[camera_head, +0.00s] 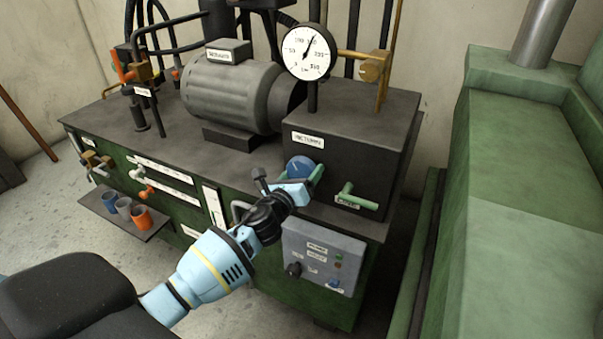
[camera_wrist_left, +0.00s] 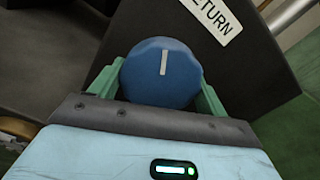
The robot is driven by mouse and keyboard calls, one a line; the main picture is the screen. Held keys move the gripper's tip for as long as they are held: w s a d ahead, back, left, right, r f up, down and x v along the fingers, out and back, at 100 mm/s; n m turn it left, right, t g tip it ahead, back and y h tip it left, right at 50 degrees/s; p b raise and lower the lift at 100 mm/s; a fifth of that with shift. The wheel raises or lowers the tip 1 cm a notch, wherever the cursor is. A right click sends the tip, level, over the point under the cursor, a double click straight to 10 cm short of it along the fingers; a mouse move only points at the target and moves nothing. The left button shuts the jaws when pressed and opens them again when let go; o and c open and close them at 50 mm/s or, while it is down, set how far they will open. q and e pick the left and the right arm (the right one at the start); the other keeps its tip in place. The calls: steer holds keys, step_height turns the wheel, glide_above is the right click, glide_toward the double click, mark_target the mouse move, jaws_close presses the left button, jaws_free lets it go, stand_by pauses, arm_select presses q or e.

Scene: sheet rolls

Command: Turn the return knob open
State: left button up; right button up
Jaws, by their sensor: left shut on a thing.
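The return knob (camera_head: 299,167) is a round blue knob on the front of a dark box, under a white label. In the left wrist view the knob (camera_wrist_left: 162,72) shows a white mark pointing straight up in the picture, and the label beside it reads "RETURN". My left gripper (camera_head: 303,178) has its green fingers on both sides of the knob and is shut on it. The gripper's palm hides the lower part of the knob in the wrist view. My right gripper is not in view.
A green lever (camera_head: 357,197) sticks out right of the knob. A grey control panel (camera_head: 323,257) hangs below. A pressure gauge (camera_head: 309,51) and a grey motor (camera_head: 232,93) stand above the bench. A green machine (camera_head: 525,150) stands on the right, across a narrow gap.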

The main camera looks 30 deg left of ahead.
arm_select(q)
steer(key=n, duration=0.3)
steer(key=shift+n, duration=0.4)
steer(key=n, duration=0.3)
steer(key=shift+d+n, duration=0.1)
steer(key=shift+n, duration=0.2)
steer(key=n+p, duration=0.1)
steer(key=n, duration=0.5)
steer(key=shift+r, duration=0.2)
steer(key=n+p, duration=0.1)
steer(key=n, duration=0.3)
steer(key=shift+n, duration=0.4)
steer(key=shift+n+p, duration=0.5)
steer(key=shift+n, duration=2.1)
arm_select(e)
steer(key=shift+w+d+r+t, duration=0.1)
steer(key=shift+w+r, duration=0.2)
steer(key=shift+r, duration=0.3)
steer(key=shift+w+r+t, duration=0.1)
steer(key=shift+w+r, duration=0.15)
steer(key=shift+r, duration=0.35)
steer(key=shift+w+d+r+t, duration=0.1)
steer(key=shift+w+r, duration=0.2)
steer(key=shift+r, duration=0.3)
arm_select(q)
steer(key=o, duration=1)
steer(key=shift+r, duration=0.1)
